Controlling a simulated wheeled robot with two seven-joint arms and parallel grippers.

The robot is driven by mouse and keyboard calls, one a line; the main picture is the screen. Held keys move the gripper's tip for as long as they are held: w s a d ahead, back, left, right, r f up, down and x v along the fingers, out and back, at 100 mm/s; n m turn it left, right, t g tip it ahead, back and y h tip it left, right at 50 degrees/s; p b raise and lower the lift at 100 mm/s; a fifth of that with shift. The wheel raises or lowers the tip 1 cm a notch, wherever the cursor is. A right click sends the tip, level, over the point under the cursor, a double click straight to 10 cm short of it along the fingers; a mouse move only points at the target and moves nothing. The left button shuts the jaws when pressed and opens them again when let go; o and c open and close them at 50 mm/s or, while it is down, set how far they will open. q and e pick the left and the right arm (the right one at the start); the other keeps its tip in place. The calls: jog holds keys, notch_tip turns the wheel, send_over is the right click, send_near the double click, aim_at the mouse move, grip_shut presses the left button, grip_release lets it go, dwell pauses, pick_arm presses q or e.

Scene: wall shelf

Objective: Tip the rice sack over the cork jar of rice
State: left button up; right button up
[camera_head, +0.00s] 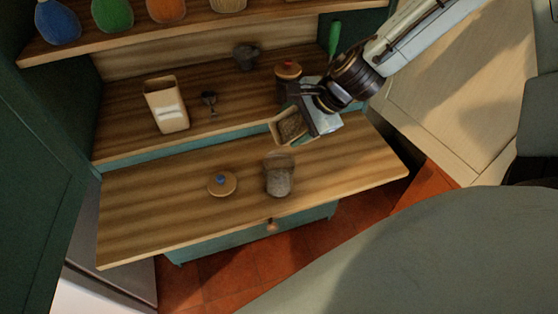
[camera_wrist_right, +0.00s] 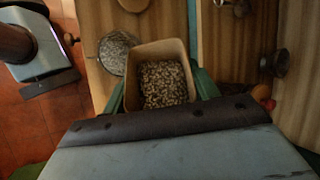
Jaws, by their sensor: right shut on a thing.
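My right gripper (camera_head: 295,127) is shut on an open-topped tan rice sack (camera_head: 282,132), raised above the pull-out board. The sack leans, so the speckled grain (camera_wrist_right: 163,83) inside shows in both views. The glass jar (camera_head: 279,180) stands uncovered and upright on the board, lower left of the sack in the head view. Grey grain shows in the jar in the wrist view (camera_wrist_right: 118,52), left of the sack. A cork lid with a blue knob (camera_head: 222,184) lies left of the jar. My left gripper (camera_wrist_right: 42,62) shows only in the wrist view; its fingers are unclear.
On the counter behind stand another tan sack with a white label (camera_head: 167,106), a small dark scoop-like thing (camera_head: 209,101), a dark bowl-like thing (camera_head: 246,56) and a jar with a red-knobbed lid (camera_head: 288,70). The board's left part (camera_head: 145,215) is clear.

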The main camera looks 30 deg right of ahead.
jog(key=shift+a+f+h, duration=0.1)
jog(key=shift+h, duration=0.2)
pick_arm(q)
jog(key=shift+w+r, duration=0.1)
jog(key=shift+r, duration=0.1)
pick_arm(e)
jog(key=shift+n+h, duration=0.3)
dwell(0.4)
pick_arm(q)
jog(key=shift+w+r+p, duration=0.1)
jog(key=shift+r+p, duration=0.05)
jog(key=shift+p, duration=0.15)
pick_arm(e)
jog(key=shift+s+a+r+t+h, duration=0.1)
jog(key=shift+a+r+t+h, duration=0.1)
jog(key=shift+r+t+h, duration=0.15)
jog(key=shift+f, duration=0.15)
pick_arm(q)
jog(key=shift+f+b, duration=0.3)
jog(key=shift+f, duration=0.05)
pick_arm(e)
jog(key=shift+a+h, duration=0.1)
jog(key=shift+h, duration=0.15)
